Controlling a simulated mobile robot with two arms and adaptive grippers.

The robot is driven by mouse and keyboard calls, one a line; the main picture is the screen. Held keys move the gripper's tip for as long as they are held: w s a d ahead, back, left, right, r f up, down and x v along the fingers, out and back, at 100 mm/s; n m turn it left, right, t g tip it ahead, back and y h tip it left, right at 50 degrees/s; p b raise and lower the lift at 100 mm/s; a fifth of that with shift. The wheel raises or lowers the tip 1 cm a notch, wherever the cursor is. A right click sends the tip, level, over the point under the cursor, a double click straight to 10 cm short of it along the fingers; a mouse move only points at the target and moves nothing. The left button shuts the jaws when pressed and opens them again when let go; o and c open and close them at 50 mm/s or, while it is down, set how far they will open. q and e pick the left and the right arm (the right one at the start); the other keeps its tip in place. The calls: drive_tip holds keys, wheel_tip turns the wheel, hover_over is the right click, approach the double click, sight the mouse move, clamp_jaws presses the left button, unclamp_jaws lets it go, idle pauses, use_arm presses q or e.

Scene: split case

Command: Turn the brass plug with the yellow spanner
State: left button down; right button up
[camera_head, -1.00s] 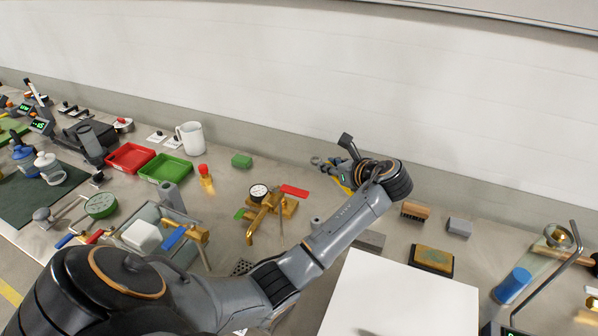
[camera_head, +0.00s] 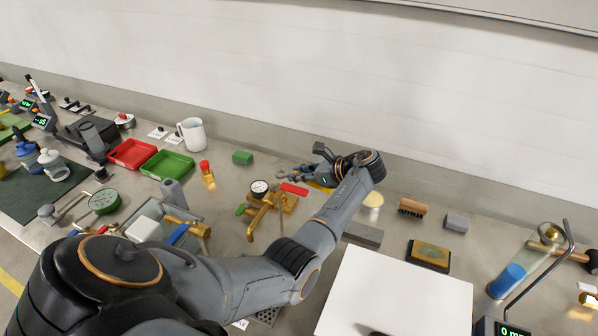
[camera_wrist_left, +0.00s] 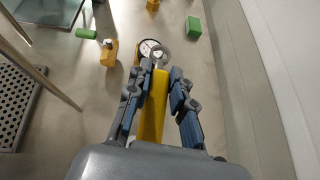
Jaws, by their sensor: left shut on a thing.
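My left gripper (camera_head: 300,172) is beyond and right of the brass valve fitting (camera_head: 265,205), low over the back of the bench. It is shut on the yellow spanner (camera_wrist_left: 154,105), whose handle lies between the blue-padded fingers in the left wrist view. The spanner's silver ring end (camera_wrist_left: 161,56) points forward past the fingertips and overlaps the dial gauge (camera_wrist_left: 147,46) in that picture. In the head view, only a bit of yellow (camera_head: 320,185) shows below the gripper. The fitting carries a gauge, a red lever and a green lever. I cannot single out the brass plug. My right gripper is not in view.
A green block (camera_head: 242,157), a brass piece with a red top (camera_head: 207,175) and a white mug (camera_head: 191,134) stand left of the gripper. A brush (camera_head: 412,207) and grey block (camera_head: 456,222) lie to the right. A white panel (camera_head: 395,295) fills the near side.

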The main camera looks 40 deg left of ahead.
use_arm(q)
drive_tip(key=shift+r, duration=0.1)
wheel_tip(320, 180, down, 6)
drive_tip(key=b, duration=0.3)
drive_tip(key=shift+r, duration=0.1)
idle(0.5)
drive_tip(key=shift+f, duration=0.25)
drive_tip(key=shift+f, duration=0.35)
drive_tip(key=shift+f, duration=0.7)
idle(2.0)
drive_tip(key=c, duration=1.1)
unclamp_jaws()
